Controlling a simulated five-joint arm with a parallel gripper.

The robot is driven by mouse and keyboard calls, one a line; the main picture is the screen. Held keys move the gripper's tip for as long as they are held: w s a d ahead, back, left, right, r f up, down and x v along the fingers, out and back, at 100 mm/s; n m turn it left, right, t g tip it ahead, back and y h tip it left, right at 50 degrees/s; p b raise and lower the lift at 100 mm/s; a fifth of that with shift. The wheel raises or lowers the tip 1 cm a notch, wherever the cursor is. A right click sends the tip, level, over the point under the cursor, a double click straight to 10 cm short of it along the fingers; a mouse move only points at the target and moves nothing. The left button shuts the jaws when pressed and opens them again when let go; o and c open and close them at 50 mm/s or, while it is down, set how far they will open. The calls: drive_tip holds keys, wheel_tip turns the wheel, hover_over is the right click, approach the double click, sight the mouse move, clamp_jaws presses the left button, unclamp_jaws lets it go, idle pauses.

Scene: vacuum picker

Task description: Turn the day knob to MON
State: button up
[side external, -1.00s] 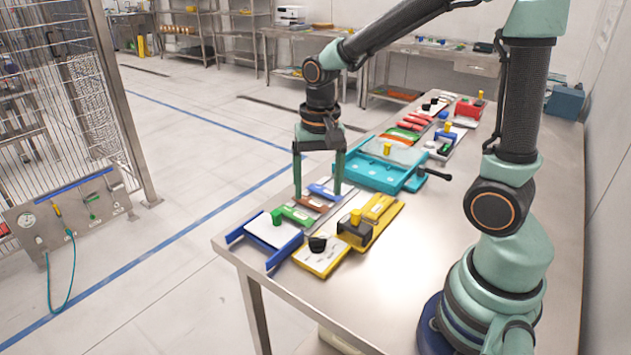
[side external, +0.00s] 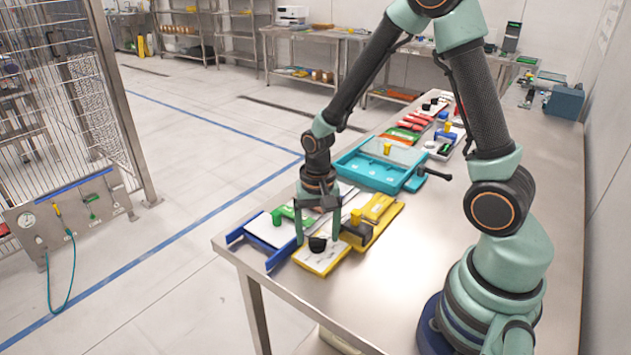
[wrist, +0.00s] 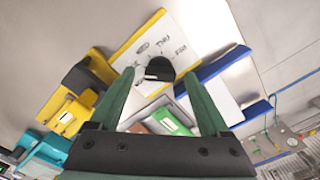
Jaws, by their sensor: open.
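The day knob (side external: 317,244) is a round black knob on a white panel (side external: 318,262) with a yellow edge, at the near end of the bench. In the wrist view the knob (wrist: 160,68) shows a pale pointer mark towards the picture's left. WED, THU and FRI can be read on the panel (wrist: 148,45); MON cannot be made out, and my left finger covers part of the panel. My gripper (side external: 318,240) is open, pointing down, with one finger on each side of the knob. In the wrist view the fingertips (wrist: 160,73) show gaps to it.
A blue-railed white tray (side external: 270,232) stands left of the panel. A yellow fixture (side external: 380,208) with a dark block (side external: 356,235) stands close on the right. A teal tray (side external: 375,174) lies behind.

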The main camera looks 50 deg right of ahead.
drive_tip(key=shift+f, duration=0.25)
clamp_jaws()
drive_tip(key=n, duration=0.4)
drive_tip(key=shift+n, duration=0.3)
drive_tip(key=n, duration=0.4)
drive_tip(key=shift+n, duration=0.3)
idle(0.4)
